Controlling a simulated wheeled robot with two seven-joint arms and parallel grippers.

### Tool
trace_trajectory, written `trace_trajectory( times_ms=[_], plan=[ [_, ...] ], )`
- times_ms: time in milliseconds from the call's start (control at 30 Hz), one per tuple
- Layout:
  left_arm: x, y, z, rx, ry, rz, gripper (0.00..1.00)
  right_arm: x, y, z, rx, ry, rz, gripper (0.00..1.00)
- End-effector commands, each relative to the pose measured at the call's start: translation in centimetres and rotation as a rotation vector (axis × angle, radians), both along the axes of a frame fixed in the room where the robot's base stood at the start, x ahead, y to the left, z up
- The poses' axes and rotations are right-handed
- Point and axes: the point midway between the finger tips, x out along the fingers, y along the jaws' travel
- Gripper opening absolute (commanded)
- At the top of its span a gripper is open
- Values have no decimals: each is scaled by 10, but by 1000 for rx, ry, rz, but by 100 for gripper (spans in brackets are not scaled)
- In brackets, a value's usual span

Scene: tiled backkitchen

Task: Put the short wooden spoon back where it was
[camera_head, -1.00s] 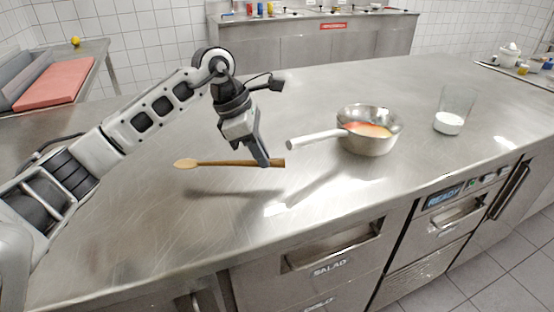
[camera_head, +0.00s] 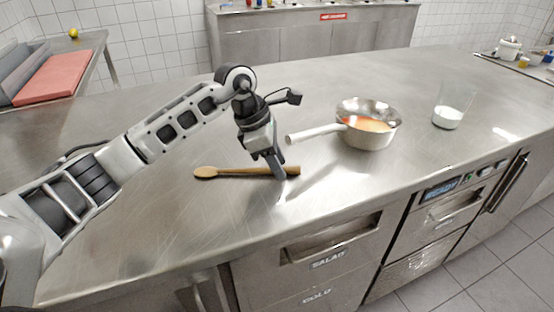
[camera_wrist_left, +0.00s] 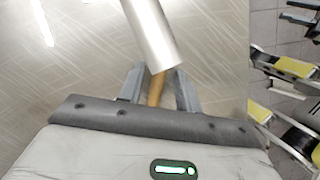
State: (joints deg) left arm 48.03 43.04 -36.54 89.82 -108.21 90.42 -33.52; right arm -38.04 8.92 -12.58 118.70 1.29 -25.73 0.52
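The short wooden spoon (camera_head: 232,172) lies on or just above the steel counter, bowl end to the left and handle to the right. My left gripper (camera_head: 280,174) is down at its handle, one finger in front of it. In the left wrist view, part of the handle (camera_wrist_left: 156,90) shows between the two fingers (camera_wrist_left: 160,84), with a gap on either side, so the gripper looks open around it. The rest of the spoon is hidden there.
A steel pan (camera_head: 368,130) with orange-red contents stands right of the gripper; its pale handle (camera_head: 315,133) points toward the gripper. A glass with white contents (camera_head: 448,112) stands farther right. The counter (camera_head: 150,215) is clear in front and left of the spoon.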

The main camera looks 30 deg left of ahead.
Motion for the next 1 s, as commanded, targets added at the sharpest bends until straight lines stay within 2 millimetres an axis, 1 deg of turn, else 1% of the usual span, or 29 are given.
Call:
trace_trajectory(
  times_ms=[167, 267, 367, 600, 700, 833, 1000],
  plan=[
    [0, 1, 2, 0, -1, 0, 34, 0, 0, 0, 2, -1, -1, 30],
    [-1, 4, 9, 1, -4, 2, 34, 0, 1, 0, 5, -1, -4, 30],
    [-3, 10, 24, 2, -6, 1, 34, 1, 2, -2, 8, -1, -5, 30],
    [-12, 27, 72, 1, -5, 1, 34, 2, 3, -2, 17, -4, -9, 30],
    [-16, 33, 89, 1, -5, 1, 34, 2, 3, -1, 20, -7, -10, 30],
    [-19, 39, 104, 0, -2, 1, 34, 1, 3, 0, 22, -7, -10, 30],
    [-21, 41, 111, 0, 0, 1, 34, 0, 3, 0, 23, -5, -11, 30]
  ],
)
